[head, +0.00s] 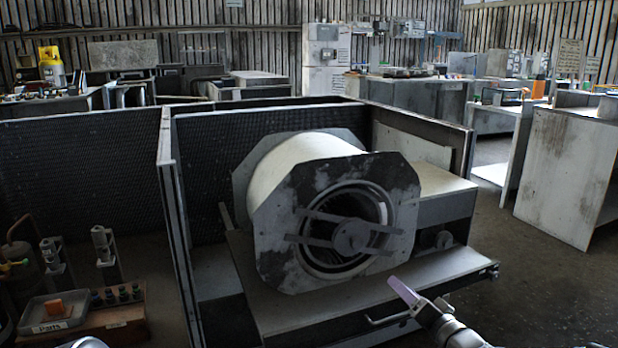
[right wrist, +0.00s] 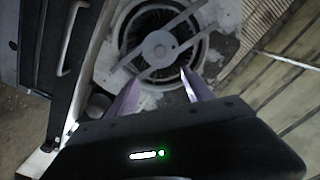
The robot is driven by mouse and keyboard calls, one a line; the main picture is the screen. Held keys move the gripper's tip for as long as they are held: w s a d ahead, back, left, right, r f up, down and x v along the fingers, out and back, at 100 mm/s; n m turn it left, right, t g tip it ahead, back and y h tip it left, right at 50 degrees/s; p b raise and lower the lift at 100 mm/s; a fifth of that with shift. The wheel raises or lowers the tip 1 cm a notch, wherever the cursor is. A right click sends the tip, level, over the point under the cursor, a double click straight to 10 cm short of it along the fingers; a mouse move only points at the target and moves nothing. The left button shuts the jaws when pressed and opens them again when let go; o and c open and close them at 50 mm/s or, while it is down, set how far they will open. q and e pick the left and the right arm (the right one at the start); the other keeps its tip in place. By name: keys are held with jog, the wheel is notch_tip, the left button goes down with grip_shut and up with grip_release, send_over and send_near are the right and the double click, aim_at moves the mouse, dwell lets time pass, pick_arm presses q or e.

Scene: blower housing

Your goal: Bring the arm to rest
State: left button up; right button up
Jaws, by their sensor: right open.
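My right gripper (head: 405,292) is at the lower right of the head view, in front of the platform that holds the blower housing (head: 290,218). In the right wrist view its two pale purple fingers (right wrist: 158,92) stand apart with nothing between them. Beyond them is the round blower opening with its hub and crossbars (right wrist: 160,48). The fingers look apart from the housing. Only a small grey piece of what may be my left arm shows at the bottom edge of the head view. My left gripper is out of view.
The housing sits on a grey platform (head: 335,308) with a front handle (head: 388,318), between dark mesh panels (head: 85,175). A parts tray (head: 52,318) and a wooden block with several bottles (head: 118,315) are at the lower left. Floor (head: 545,290) is clear at the right.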

jog(key=s+a+f+g+h, duration=0.1)
jog(key=s+a+f+g, duration=0.15)
jog(key=s+f, duration=0.45)
jog(key=s+a+f+g+h, duration=0.1)
jog(key=s+f+g, duration=0.2)
jog(key=f, duration=0.7)
jog(key=s+a+f+g+h, duration=0.1)
jog(key=s+a+f+g, duration=0.1)
jog(key=s+f, duration=0.55)
jog(key=s+a+f+n+g, duration=0.1)
jog(key=s+a+f+g, duration=0.25)
jog(key=s, duration=0.45)
jog(key=s+a+f+n+g, duration=0.1)
jog(key=s+a+f+g, duration=0.15)
jog(key=s+f, duration=0.45)
jog(key=s+a+f+n+g, duration=0.1)
jog(key=s+a+f+g, duration=0.15)
jog(key=s, duration=0.75)
pick_arm(q)
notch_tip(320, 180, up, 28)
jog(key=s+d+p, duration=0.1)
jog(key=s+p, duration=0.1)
jog(key=p, duration=2.5)
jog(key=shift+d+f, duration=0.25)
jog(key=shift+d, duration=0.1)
pick_arm(e)
notch_tip(320, 180, up, 28)
jog(key=a, duration=0.1)
jog(key=shift+s+a, duration=0.35)
jog(key=shift+s, duration=0.1)
